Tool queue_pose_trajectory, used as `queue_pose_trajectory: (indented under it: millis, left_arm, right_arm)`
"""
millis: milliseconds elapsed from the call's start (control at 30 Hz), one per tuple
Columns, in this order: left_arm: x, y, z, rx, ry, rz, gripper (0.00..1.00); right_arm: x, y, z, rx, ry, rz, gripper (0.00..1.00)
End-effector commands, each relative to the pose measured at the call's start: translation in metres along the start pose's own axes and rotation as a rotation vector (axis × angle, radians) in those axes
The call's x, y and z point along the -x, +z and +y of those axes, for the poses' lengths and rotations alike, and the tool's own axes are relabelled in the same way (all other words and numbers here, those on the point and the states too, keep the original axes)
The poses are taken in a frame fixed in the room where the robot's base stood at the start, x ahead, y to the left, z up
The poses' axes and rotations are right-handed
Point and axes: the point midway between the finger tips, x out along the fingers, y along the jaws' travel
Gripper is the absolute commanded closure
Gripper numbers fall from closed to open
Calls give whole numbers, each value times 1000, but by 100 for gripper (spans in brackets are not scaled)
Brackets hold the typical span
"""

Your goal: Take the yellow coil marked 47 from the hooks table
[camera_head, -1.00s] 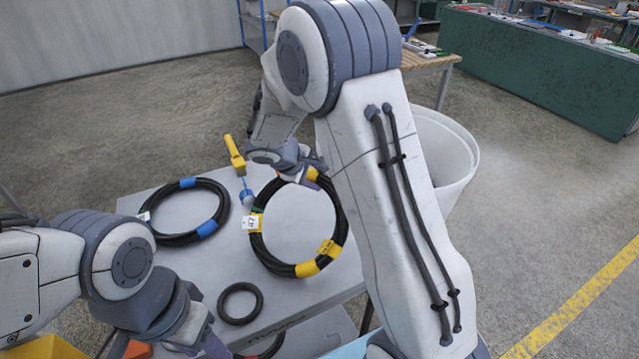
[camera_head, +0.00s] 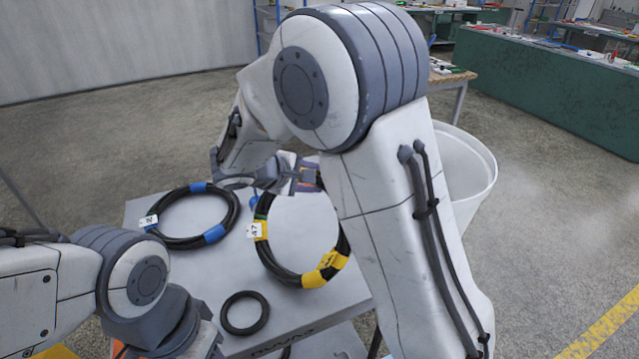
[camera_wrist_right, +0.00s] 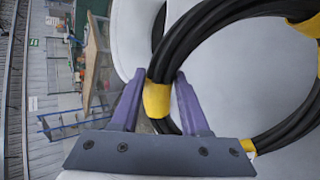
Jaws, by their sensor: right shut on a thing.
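The yellow-banded black coil (camera_head: 285,271) with a white tag reading 47 (camera_head: 257,230) is over the grey table (camera_head: 185,275), right of its middle. My right gripper (camera_head: 308,178) is at the coil's far side, partly hidden by my right arm. In the right wrist view, its purple fingers (camera_wrist_right: 153,98) are shut around the hose at a yellow band (camera_wrist_right: 157,99). I cannot tell whether the coil is clear of the tabletop.
A blue-banded coil (camera_head: 176,241) with its own white tag lies left of the yellow one. A small black ring (camera_head: 244,312) lies near the front edge. A white bin (camera_head: 470,170) stands behind my right arm. Open floor (camera_head: 545,235) is to the right.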

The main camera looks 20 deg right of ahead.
Motion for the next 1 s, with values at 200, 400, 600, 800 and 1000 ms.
queue_pose_trajectory:
  millis: [200, 400, 600, 800, 1000]
  left_arm:
    - [3, 0, 0, 0, 0, 0, 50]
    - [11, -1, 1, 0, 0, 0, 50]
    - [20, -1, 1, 0, 0, 0, 50]
    - [28, -2, 2, 0, 0, 0, 50]
    - [35, -2, 2, 0, 0, 0, 50]
  right_arm:
    - [13, 2, 10, -2, 35, -6, 100]
    - [21, 4, 20, -3, 33, -6, 100]
    - [28, 6, 31, -2, 33, -6, 100]
    - [36, 9, 42, -3, 33, -6, 100]
    - [42, 10, 50, -2, 33, -5, 100]
